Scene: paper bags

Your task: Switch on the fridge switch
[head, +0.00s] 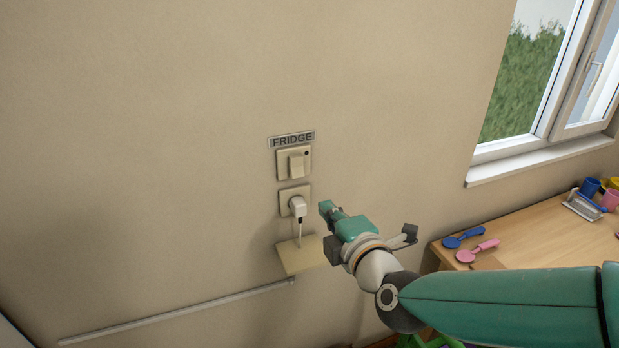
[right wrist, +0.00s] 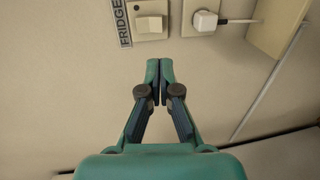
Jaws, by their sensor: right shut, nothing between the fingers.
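The fridge switch (head: 294,163) is a cream wall plate with a rocker and a small dark dot at its upper right. A grey label reading FRIDGE (head: 292,139) is above it. In the right wrist view the switch (right wrist: 149,22) is at the top, beside the label (right wrist: 120,20). I cannot tell the rocker's position. My right gripper (head: 326,207) is to the right of and below the switch, apart from it. In the right wrist view its fingertips (right wrist: 160,66) are together and empty, below the switch in the picture. My left gripper is not in view.
A socket (head: 295,200) with a white plug (head: 298,206) is below the switch; its cord runs down to a small cream shelf (head: 298,256). A wooden table (head: 540,250) with blue and pink utensils is at the right, under a window (head: 550,75). The wall left of the switch is clear.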

